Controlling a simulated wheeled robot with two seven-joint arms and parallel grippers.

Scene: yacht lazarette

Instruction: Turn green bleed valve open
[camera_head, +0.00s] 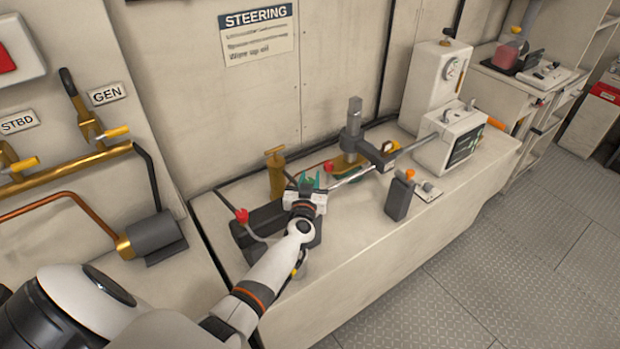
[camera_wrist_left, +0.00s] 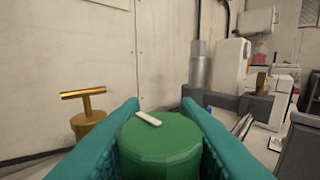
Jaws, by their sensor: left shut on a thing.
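The green bleed valve (camera_wrist_left: 160,146) is a round green knob with a pale pointer mark on its top, seen in the left wrist view. My left gripper (camera_wrist_left: 160,140) has its teal fingers on either side of the knob and is shut on it. In the head view my left gripper (camera_head: 309,182) is at the left part of the bench, and the knob is mostly hidden by it. My right gripper is not in view.
A brass T-handled post (camera_head: 276,173) stands just left of my left gripper; it also shows in the left wrist view (camera_wrist_left: 88,118). A grey steering ram assembly (camera_head: 352,135) stands to the right. A dark box with an orange top (camera_head: 400,196) stands nearer the bench's front edge.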

